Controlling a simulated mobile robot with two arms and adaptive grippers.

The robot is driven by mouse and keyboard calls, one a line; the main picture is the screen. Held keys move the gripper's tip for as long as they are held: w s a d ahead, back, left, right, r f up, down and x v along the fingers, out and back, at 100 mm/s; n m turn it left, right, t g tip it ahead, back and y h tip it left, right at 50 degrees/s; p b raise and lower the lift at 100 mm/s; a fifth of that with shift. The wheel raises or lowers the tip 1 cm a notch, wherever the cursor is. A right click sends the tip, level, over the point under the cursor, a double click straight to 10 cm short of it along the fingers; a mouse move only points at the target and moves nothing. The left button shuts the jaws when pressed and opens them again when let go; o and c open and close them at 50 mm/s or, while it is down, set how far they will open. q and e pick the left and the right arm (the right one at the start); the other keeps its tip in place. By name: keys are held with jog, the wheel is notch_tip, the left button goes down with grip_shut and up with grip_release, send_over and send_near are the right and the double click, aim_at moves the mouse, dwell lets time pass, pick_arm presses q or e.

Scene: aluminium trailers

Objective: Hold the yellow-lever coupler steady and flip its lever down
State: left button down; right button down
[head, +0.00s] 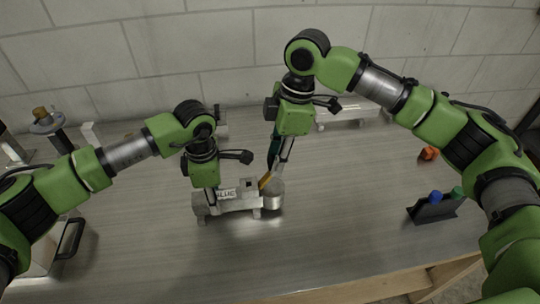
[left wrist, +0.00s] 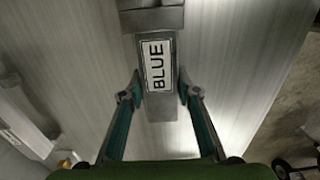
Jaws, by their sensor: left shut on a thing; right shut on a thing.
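The grey metal coupler (head: 240,204) lies on the table in the middle of the head view. Its yellow lever (head: 265,181) stands up at a slant near the right end, beside a round metal part. My left gripper (head: 211,200) comes down on the left part of the coupler. In the left wrist view its two fingers (left wrist: 160,92) are on either side of the coupler's bar (left wrist: 160,112), by a white label reading BLUE (left wrist: 157,66). My right gripper (head: 276,172) is shut on the yellow lever, its fingers partly hiding the lever's top.
Another metal coupler (head: 345,112) lies at the back, right of centre. A dark holder (head: 435,209) with blue and green knobs stands at right, with an orange piece (head: 428,153) behind it. The table front is clear.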

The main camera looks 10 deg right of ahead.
pick_arm(q)
jog(key=shift+d, duration=0.15)
pick_arm(e)
jog(key=shift+d+f+y, duration=1.1)
jog(key=shift+f+y, duration=0.3)
jog(key=shift+y, duration=0.35)
jog(key=shift+d+f+y, duration=1.05)
jog(key=shift+f+y, duration=0.35)
jog(key=shift+y, duration=0.3)
jog(key=shift+d+f+y, duration=1.1)
jog(key=shift+f+y, duration=0.3)
jog(key=shift+y, duration=0.35)
jog(key=shift+s, duration=0.1)
jog(key=c, duration=1.6)
grip_release()
jog(key=shift+r, duration=0.1)
jog(key=v, duration=1.2)
